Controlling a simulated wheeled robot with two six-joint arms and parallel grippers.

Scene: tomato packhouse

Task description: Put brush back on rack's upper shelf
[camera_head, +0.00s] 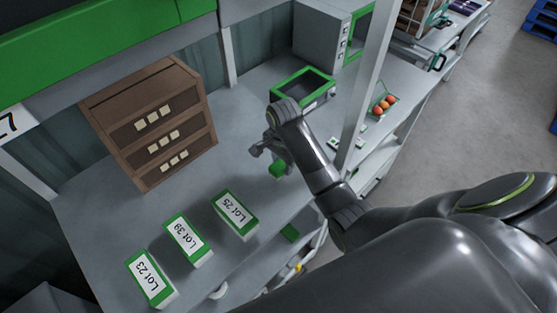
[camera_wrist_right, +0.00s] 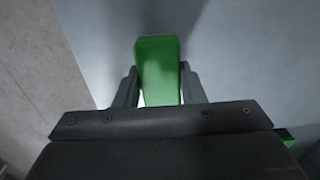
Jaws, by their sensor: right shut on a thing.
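My right gripper (camera_head: 278,164) is shut on a green block-like thing, which I take to be the brush (camera_head: 277,170). The right wrist view shows the brush (camera_wrist_right: 158,70) between the two fingers (camera_wrist_right: 160,88); I cannot make out bristles. In the head view it is over the grey upper shelf (camera_head: 250,115), near its front edge; I cannot tell whether it touches the surface. My left gripper is not in view.
Green-and-white lot boxes, including Lot 25 (camera_head: 235,215), stand at the front left. A brown drawer cabinet (camera_head: 150,120) stands behind them. A green-rimmed device (camera_head: 303,88) and a grey post (camera_head: 366,85) are farther right. A lower level (camera_head: 255,277) shows below.

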